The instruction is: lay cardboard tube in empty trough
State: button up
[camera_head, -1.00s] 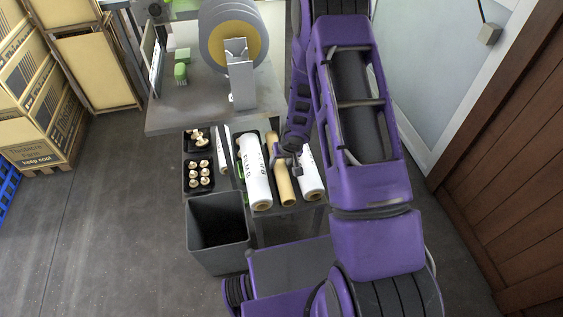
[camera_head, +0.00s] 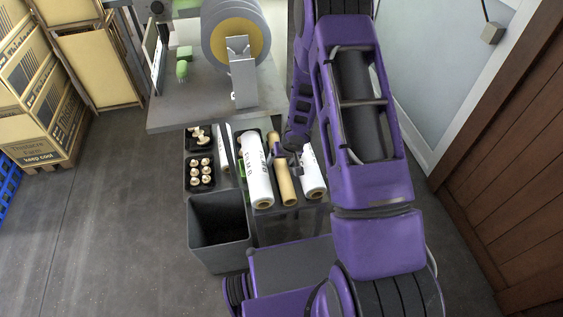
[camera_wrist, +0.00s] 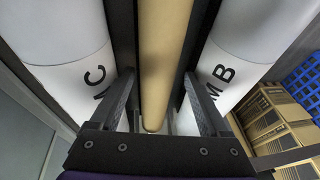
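The tan cardboard tube (camera_head: 284,184) lies lengthwise between two white printed rolls on the low rack; its near end shows past the gripper. In the wrist view the tube (camera_wrist: 165,45) runs down the middle, with dark edges along both sides. My gripper (camera_head: 287,158) is over the tube's middle. In the wrist view my gripper (camera_wrist: 160,112) is open, one finger on each side of the tube, with visible gaps. The trough floor under the tube is hidden, so I cannot tell how deep the tube sits.
A white roll (camera_head: 257,180) lies left of the tube and another white roll (camera_head: 313,178) right of it. Black trays of mushrooms (camera_head: 200,186) and a grey bin (camera_head: 219,226) are further left. A machine table (camera_head: 205,113) stands behind.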

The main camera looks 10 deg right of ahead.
jog(key=p+v, duration=0.5)
jog(key=v, duration=1.2)
jog(key=shift+r, duration=0.2)
jog(key=shift+d, duration=0.15)
